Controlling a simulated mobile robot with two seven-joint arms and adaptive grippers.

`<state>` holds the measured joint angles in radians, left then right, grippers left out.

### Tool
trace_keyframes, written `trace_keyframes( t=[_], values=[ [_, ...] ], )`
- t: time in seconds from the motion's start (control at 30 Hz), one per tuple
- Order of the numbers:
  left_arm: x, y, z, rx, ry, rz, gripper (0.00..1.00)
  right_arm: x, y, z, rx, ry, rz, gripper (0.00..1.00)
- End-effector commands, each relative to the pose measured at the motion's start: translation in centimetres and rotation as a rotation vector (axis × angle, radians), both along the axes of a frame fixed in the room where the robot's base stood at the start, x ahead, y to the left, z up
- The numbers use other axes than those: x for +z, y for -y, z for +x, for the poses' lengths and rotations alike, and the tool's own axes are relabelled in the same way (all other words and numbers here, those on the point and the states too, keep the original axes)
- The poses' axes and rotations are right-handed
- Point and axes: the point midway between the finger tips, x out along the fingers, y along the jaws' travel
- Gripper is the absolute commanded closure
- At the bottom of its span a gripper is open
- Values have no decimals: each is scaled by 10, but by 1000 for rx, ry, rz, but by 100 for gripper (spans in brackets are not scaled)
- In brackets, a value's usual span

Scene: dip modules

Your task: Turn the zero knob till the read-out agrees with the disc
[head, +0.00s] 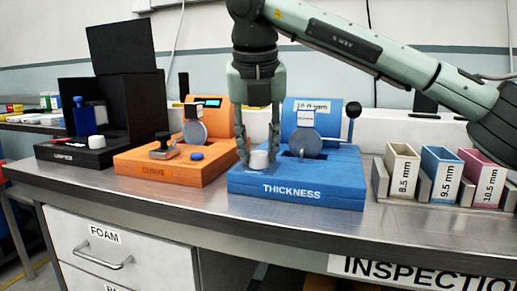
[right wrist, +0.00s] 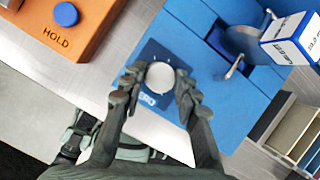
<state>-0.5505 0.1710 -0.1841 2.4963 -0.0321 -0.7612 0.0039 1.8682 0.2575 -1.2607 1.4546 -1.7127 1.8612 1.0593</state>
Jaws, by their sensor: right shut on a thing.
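The blue THICKNESS gauge (head: 296,191) stands on the bench. Its white zero knob (head: 259,160) sits at the front left on a dark blue plate, also seen in the right wrist view (right wrist: 159,76). My right gripper (head: 257,158) reaches down from above and is shut on the knob, one finger on either side. A grey disc (head: 305,143) stands upright on the gauge behind the knob. A pale panel (head: 313,105) at the gauge's top reads roughly 10.0 mm, but the digits are small and unclear. My left gripper is not in view.
An orange CURVE gauge (head: 172,172) with a lit screen stands close on the left, a black LAMPED-like labelled unit (head: 80,156) beyond it. On the right, a rack holds bins marked 8.5 (head: 403,165), 9.5 (head: 441,172) and 10.5 mm (head: 483,178). A black ball-ended lever (head: 353,110) rises at the blue gauge's right.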

Motion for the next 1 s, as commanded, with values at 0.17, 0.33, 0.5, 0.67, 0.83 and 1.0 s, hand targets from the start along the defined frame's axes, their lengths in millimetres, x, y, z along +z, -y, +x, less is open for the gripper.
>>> trace_keyframes(
  t=[0.17, 0.33, 0.5, 0.67, 0.83, 1.0],
  values=[
    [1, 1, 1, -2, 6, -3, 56, 1, 0, 0, -9, 1, 1, 98],
    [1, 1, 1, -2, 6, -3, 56, 1, 0, 0, -9, 0, 0, 98],
    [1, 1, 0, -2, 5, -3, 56, 0, 0, 0, -7, 0, 1, 60],
    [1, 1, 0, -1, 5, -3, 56, 0, 0, 0, -7, 0, 1, 48],
    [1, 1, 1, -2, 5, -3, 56, 0, 0, 0, -8, 0, 0, 48],
    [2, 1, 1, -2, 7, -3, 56, 8, 0, -3, -7, 2, 1, 48]
  ],
)
